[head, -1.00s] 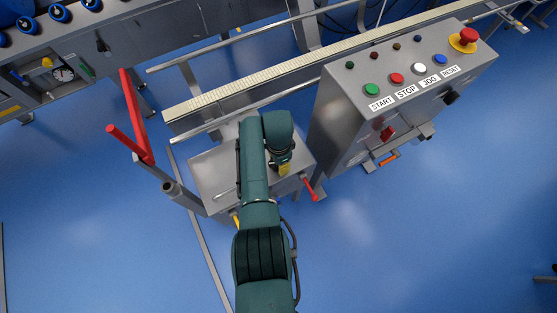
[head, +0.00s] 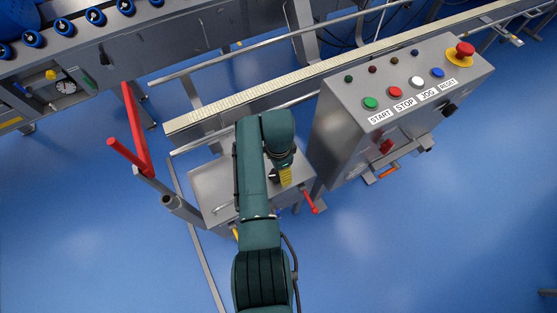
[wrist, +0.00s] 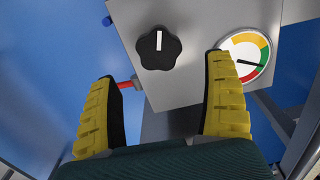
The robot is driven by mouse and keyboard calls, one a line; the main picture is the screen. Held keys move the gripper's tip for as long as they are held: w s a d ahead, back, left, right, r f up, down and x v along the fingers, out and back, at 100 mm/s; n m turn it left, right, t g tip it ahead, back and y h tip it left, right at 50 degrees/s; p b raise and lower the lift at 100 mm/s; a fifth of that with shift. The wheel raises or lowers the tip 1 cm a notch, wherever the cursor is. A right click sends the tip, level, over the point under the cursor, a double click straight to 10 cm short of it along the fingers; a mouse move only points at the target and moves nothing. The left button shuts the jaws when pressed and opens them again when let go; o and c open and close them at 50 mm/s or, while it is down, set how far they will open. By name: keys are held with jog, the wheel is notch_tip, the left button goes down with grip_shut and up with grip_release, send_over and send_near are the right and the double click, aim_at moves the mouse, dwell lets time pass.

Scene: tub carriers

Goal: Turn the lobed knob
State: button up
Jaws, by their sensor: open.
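The lobed knob (wrist: 158,47) is black with a white pointer line that stands nearly upright in the picture. It sits on a grey panel in the wrist view. My gripper (wrist: 162,70) is open, with its yellow padded fingers spread left and right below the knob in the picture. The knob shows between and beyond the fingertips, and nothing is between the pads. In the head view my gripper (head: 285,178) hangs over the small grey cabinet (head: 208,180). I cannot make out the knob on that cabinet there; my arm covers part of it.
A round gauge (wrist: 248,52) with coloured bands is close to the right finger. A red lever (head: 308,199) sticks out of the cabinet's right side. A button console (head: 345,130) stands to the right, a red-handled post (head: 136,130) to the left, and a conveyor (head: 240,93) behind.

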aim_at(278, 174)
notch_tip(278, 174, up, 6)
jog(key=shift+r, duration=0.25)
dwell(0.4)
